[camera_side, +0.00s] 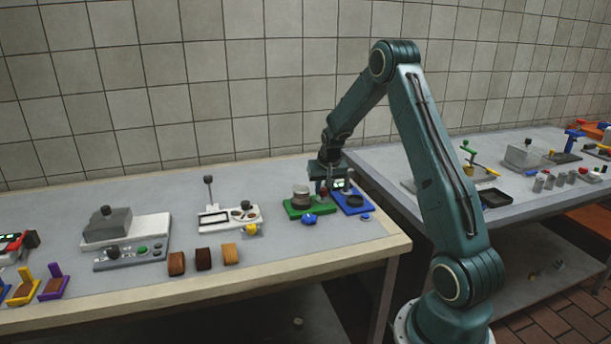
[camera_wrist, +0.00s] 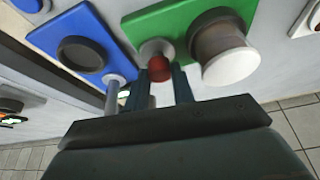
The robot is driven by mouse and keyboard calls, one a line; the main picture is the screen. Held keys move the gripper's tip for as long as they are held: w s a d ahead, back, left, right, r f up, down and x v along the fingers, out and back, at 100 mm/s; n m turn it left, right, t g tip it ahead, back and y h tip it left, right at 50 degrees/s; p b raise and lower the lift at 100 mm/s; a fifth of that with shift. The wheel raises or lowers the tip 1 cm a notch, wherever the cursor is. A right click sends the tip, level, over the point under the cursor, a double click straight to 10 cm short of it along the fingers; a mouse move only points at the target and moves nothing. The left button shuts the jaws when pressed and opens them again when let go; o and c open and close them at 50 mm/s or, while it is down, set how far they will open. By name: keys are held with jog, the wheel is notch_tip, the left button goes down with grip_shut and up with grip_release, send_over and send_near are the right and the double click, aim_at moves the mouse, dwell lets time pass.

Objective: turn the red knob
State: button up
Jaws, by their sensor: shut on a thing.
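The red knob (camera_wrist: 159,68) sits on the green base in the wrist view, and it also shows small in the side view (camera_side: 323,190). My gripper (camera_wrist: 160,78) has its two fingers on either side of the red knob and is shut on it. In the side view my gripper (camera_side: 323,185) reaches down over the green base (camera_side: 293,212). The wrist view also shows the green base (camera_wrist: 183,20). How far the knob is turned cannot be told.
A white-topped cylinder (camera_wrist: 230,68) stands on the green base close beside my gripper. A blue base (camera_wrist: 60,38) with a dark round dish (camera_wrist: 82,53) and a grey post (camera_wrist: 112,95) is on the other side. A blue knob (camera_side: 308,219) sits in front. Open bench lies nearer the front edge.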

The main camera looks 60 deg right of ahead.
jog(key=m+g, duration=0.1)
jog(key=m, duration=0.2)
jog(key=shift+w+a+m+h, duration=0.1)
jog(key=shift+w+m+h, duration=0.05)
jog(key=shift+m+h, duration=0.2)
jog(key=shift+m+g, duration=0.9)
jog(key=shift+m, duration=1.05)
jog(key=shift+h, duration=0.25)
jog(key=o, duration=1)
jog(key=shift+r, duration=0.15)
jog(key=v, duration=1.3)
jog(key=shift+a+r, duration=0.1)
jog(key=shift+r, duration=0.2)
